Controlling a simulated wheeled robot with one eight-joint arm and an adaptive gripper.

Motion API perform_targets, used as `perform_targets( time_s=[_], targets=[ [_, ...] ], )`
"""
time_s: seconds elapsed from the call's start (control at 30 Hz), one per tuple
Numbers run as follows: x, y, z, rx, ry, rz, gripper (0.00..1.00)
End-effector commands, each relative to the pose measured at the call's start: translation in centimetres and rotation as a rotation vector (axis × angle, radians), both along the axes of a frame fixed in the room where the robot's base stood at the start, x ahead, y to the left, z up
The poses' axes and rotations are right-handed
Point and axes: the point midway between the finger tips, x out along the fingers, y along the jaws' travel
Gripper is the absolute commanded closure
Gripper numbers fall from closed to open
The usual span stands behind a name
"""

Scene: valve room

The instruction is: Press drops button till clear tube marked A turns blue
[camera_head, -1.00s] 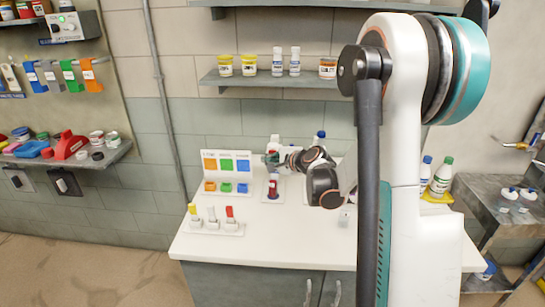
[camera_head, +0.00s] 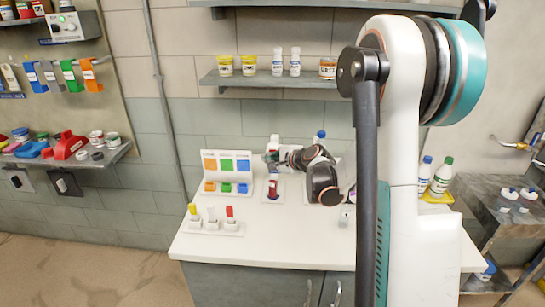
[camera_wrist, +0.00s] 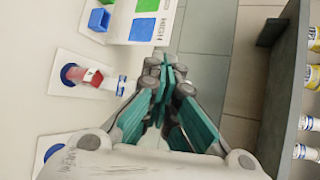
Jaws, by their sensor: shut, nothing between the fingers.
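A small tube with red contents (camera_head: 273,187) stands on a white base on the counter; it also shows in the wrist view (camera_wrist: 88,76), over a blue ring. I cannot read a mark A on it. My gripper (camera_head: 270,158) is just above and behind this tube. In the wrist view my gripper's teal fingers (camera_wrist: 163,75) are shut and empty, apart from the tube, to its right. A white panel (camera_head: 227,170) with orange, green and blue squares and matching small bins stands left of the tube. I cannot tell which part is the drops button.
A white holder (camera_head: 212,229) with yellow, white and red-topped pieces sits at the counter's front left. A wall shelf (camera_head: 265,80) with jars is above. Bottles (camera_head: 443,175) stand at the right. The counter's front middle (camera_head: 290,240) is clear.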

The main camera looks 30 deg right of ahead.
Motion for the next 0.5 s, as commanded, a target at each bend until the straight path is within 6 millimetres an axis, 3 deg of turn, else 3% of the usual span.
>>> perform_targets(
  time_s=[0.5],
  targets=[
    [-1.4,0.9,-0.1,0.000,0.000,0.000,1.00]
  ],
)
